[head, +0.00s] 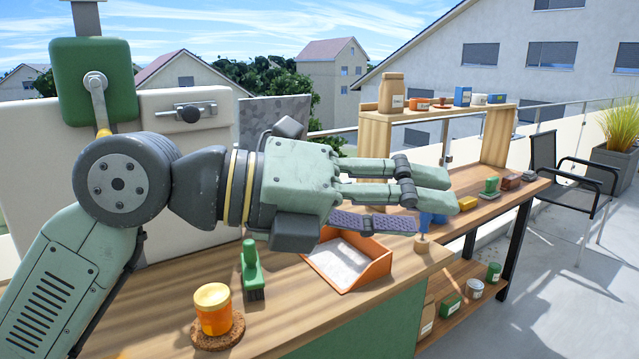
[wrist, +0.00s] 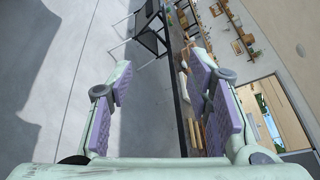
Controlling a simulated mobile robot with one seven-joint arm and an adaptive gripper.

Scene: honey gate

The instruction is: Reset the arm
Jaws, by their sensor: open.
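My gripper (head: 432,188) is stretched out to the right above the wooden workbench (head: 180,305) in the head view. Its fingers are apart and nothing is between them. In the wrist view my gripper (wrist: 163,108) shows two fingers with purple ridged pads, wide apart, with grey floor and the bench edge beyond. The arm hides part of the bench behind it.
An orange jar (head: 213,308) stands on a cork mat near the front. A green brush (head: 250,272) and an orange tray (head: 372,272) are under the arm. A wooden shelf (head: 445,112) holds small goods behind the gripper. A black chair (head: 560,170) stands at right.

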